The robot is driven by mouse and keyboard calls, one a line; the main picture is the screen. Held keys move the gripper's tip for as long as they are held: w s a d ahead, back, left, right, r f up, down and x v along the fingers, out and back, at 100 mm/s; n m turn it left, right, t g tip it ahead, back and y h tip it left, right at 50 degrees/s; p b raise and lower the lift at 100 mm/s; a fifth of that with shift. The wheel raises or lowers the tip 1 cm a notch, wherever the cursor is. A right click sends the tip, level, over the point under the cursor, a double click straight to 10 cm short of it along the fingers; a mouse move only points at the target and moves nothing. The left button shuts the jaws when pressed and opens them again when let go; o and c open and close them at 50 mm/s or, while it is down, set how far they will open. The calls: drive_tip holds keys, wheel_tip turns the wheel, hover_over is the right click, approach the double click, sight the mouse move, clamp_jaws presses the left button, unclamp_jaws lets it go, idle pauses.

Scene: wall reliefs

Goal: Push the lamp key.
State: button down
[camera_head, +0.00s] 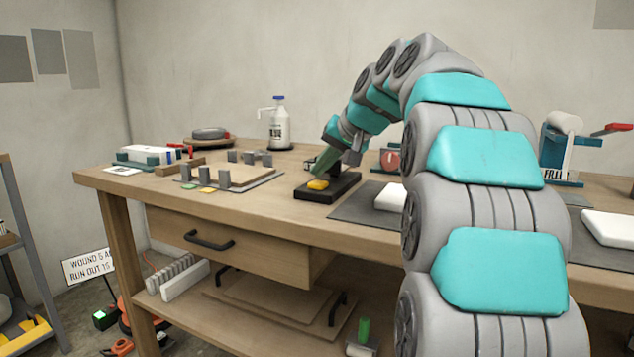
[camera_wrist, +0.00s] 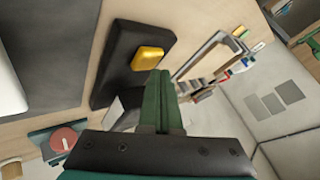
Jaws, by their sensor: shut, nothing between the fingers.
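A yellow key (camera_head: 318,185) sits on a black base (camera_head: 341,187) on the workbench, and I take it for the lamp key. In the wrist view the yellow key (camera_wrist: 148,57) is on the dark base (camera_wrist: 118,62), just beyond my fingertips. My gripper (camera_head: 316,173) has green fingers, reaches down from the upper right and is just above and behind the key. In the wrist view my gripper (camera_wrist: 160,73) is shut and empty. I cannot tell whether the fingertips touch the key or base. No lamp is clearly visible.
A board with grey blocks (camera_head: 235,179) lies left of the base. A dark mat (camera_head: 357,207) with a white block (camera_head: 390,197) lies to its right. Behind stand a pump bottle (camera_head: 279,125) and a red round knob (camera_head: 391,160). The bench front edge is clear.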

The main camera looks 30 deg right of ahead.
sight(321, 184)
drive_tip(key=shift+f, duration=0.35)
drive_tip(key=shift+f+b, duration=0.3)
idle(0.4)
drive_tip(key=shift+r, duration=0.15)
drive_tip(key=shift+r+p, duration=0.55)
drive_tip(key=shift+p, duration=0.05)
wheel_tip(321, 184, up, 6)
drive_tip(key=p, duration=0.4)
idle(0.3)
drive_tip(key=shift+s, duration=0.1)
idle(0.4)
